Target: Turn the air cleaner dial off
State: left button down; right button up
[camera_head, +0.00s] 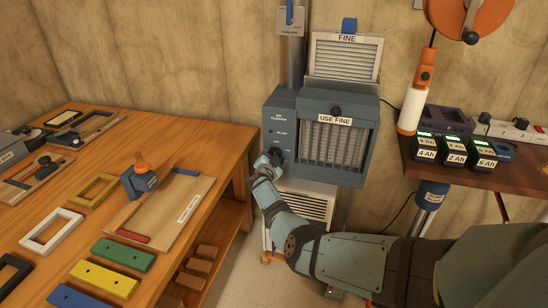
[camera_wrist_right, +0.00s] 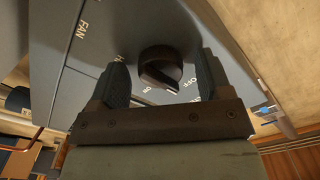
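The air cleaner (camera_head: 318,120) is a blue-grey box on the wall post, with a "USE FINE" label on its front grille. My right gripper (camera_head: 275,157) is at the left side of the cleaner's front and hides the dial in the head view. In the right wrist view the gripper (camera_wrist_right: 163,72) is open, one finger on each side of the dial, with gaps visible. My left gripper is not in view.
A wooden bench (camera_head: 225,145) with frames, coloured blocks and a clamp tool stands at left. A dark shelf (camera_head: 500,177) with labelled batteries (camera_head: 454,152) is at right. A filter marked "FINE" (camera_head: 345,60) stands above the cleaner; another slatted panel (camera_head: 308,206) is below.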

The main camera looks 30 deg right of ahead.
pick_arm(q)
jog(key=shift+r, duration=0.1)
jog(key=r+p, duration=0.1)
jog(key=p, duration=0.2)
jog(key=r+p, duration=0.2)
jog(key=p, duration=0.1)
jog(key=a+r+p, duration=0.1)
jog(key=p, duration=0.2)
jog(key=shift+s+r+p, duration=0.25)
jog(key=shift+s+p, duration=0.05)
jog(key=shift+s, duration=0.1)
pick_arm(e)
jog(key=v, duration=1.3)
jog(key=shift+s+a, duration=0.25)
jog(key=shift+s, duration=0.05)
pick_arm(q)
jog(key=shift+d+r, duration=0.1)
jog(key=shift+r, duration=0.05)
